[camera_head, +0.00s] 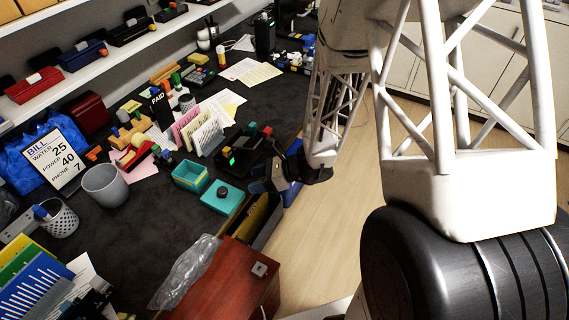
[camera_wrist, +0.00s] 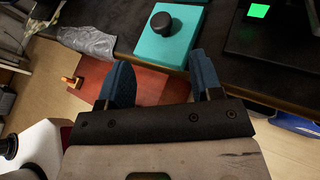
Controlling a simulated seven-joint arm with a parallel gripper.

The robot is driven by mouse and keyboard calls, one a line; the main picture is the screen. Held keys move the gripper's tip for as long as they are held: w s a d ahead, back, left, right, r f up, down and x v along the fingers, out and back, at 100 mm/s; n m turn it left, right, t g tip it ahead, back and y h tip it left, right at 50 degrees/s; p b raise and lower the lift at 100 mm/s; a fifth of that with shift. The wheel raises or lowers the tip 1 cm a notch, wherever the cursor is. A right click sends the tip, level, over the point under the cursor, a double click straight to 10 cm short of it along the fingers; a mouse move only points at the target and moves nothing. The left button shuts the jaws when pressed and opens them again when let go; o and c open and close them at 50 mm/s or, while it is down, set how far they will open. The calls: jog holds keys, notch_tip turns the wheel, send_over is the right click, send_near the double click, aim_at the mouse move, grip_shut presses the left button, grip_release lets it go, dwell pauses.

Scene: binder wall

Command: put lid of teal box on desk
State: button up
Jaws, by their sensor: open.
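The teal box (camera_head: 190,183) stands on the desk with its top open. Its teal lid (camera_head: 216,204), with a round black knob (camera_head: 223,191), lies on the desk just in front and to the right of the box, near the desk edge. The lid also shows at the top of the wrist view (camera_wrist: 182,48), with the knob (camera_wrist: 161,22) on top. My gripper (camera_head: 266,182) is to the right of the lid, apart from it. In the wrist view my gripper (camera_wrist: 162,80) has its two blue fingers spread, with nothing between them.
A dark device with a green-lit screen (camera_head: 231,158) stands behind the lid. A red-brown wooden surface (camera_head: 222,285) and a crumpled clear bag (camera_head: 186,270) are in front. A grey cup (camera_head: 105,187) stands left. Dark desk (camera_head: 140,225) is bare left of the lid.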

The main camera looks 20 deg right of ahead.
jog(key=s+r+n+g+h, duration=0.2)
jog(key=s+r+n, duration=0.2)
jog(key=r+n, duration=0.25)
jog(key=s+r+n+g+h, duration=0.2)
jog(key=s+r+n, duration=0.3)
jog(key=r, duration=0.3)
jog(key=s+d+r+n+t+h, duration=0.1)
jog(key=s+d+r+n+h, duration=0.3)
jog(key=r, duration=0.4)
jog(key=s+d+r+n+t+h, duration=0.2)
jog(key=s+d+r+n+h, duration=0.3)
jog(key=s+r+n, duration=0.2)
jog(key=shift+s+d+r, duration=0.2)
jog(key=shift+s+r, duration=0.2)
jog(key=shift+s, duration=0.05)
